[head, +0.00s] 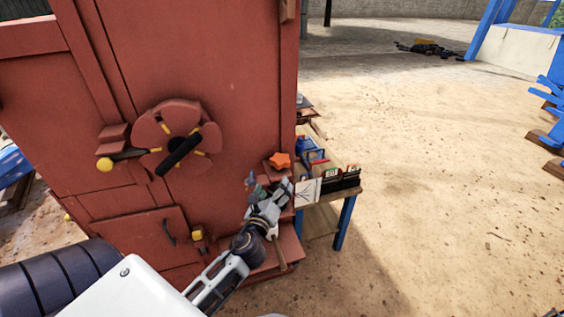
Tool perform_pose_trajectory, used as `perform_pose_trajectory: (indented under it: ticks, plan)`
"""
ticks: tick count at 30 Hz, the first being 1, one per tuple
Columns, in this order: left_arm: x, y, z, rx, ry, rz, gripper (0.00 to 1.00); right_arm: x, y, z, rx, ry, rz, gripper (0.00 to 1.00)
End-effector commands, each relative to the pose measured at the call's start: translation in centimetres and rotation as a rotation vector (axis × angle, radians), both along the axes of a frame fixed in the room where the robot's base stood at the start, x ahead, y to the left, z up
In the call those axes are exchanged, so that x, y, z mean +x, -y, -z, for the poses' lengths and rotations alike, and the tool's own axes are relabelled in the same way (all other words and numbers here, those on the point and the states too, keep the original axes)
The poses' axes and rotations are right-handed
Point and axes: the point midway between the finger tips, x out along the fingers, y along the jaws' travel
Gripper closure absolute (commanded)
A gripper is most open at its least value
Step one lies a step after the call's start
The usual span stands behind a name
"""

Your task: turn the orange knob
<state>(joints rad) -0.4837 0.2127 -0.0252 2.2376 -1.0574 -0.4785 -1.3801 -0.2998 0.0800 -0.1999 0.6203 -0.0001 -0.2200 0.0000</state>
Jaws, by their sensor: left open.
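The orange knob (279,160) is star-shaped and sits at the right edge of the red crusher body (250,80) in the head view. My left gripper (268,186) is just below the knob, with its jaws open and pointing up towards it. A small gap seems to show between the fingers and the knob, but I cannot judge the depth. Nothing shows between the fingers. My right gripper is not in view.
A red wheel with a black bar (178,154) and a yellow ball-ended lever (105,164) are on the crusher's face. A small blue-legged table (347,190) with boxes and cards stands close behind the gripper. Sandy ground (430,200) to the right is open.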

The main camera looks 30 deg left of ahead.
Motion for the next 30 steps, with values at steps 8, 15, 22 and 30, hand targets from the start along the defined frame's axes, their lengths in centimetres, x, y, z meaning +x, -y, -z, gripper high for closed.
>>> perform_pose_trajectory:
  ticks: [8,15,22,30]
  plan:
    - [-0.24,-0.76,-0.07,0.310,-0.095,-0.035,0.16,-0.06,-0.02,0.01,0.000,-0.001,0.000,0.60]
    - [-0.30,-0.93,0.03,0.490,-0.160,-0.042,0.16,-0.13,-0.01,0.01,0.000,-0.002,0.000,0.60]
    - [-0.29,-0.93,0.03,0.538,-0.176,-0.041,0.16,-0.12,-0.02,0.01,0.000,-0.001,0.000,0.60]
    - [-0.28,-0.93,0.03,0.537,-0.176,-0.041,0.16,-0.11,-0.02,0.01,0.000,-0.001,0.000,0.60]
